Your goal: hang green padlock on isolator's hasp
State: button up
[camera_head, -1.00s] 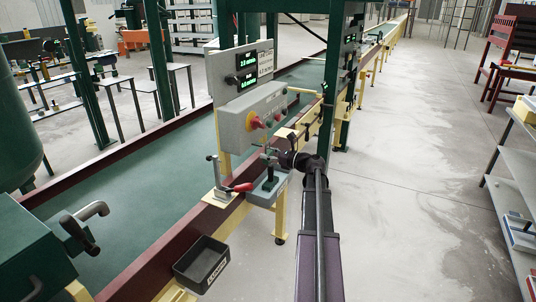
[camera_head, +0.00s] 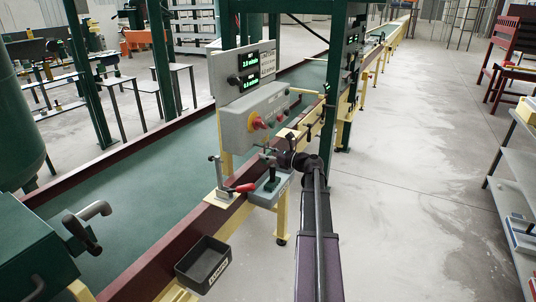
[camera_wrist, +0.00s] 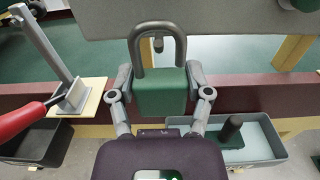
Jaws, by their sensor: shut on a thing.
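The green padlock (camera_wrist: 160,92) is upright in my gripper (camera_wrist: 161,98), its grey shackle pointing up in the wrist view. The gripper's two fingers press its sides. A small grey stub (camera_wrist: 158,43), possibly part of the hasp, shows inside the shackle loop; I cannot tell whether the shackle is around it or only in front of it. In the head view, the isolator's red knob (camera_head: 257,122) is on the grey control box (camera_head: 254,115). My gripper (camera_head: 268,156) is just below that box; the padlock is too small to make out there.
A black bin (camera_head: 204,265) is nearer. The aisle floor (camera_head: 410,180) at right is clear.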

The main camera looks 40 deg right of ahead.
jog(key=shift+x, duration=0.8)
dwell(1.1)
jog(key=shift+w+a+f+b, duration=0.2)
jog(key=shift+w+f+b, duration=0.2)
jog(key=shift+w+b, duration=0.1)
dwell(0.8)
jog(key=shift+w+f+b, duration=0.1)
jog(key=shift+f+b, duration=0.25)
jog(key=shift+f, duration=0.05)
dwell(1.2)
jog(key=o, duration=1.2)
jog(key=shift+o, duration=0.2)
jog(key=v, duration=1.2)
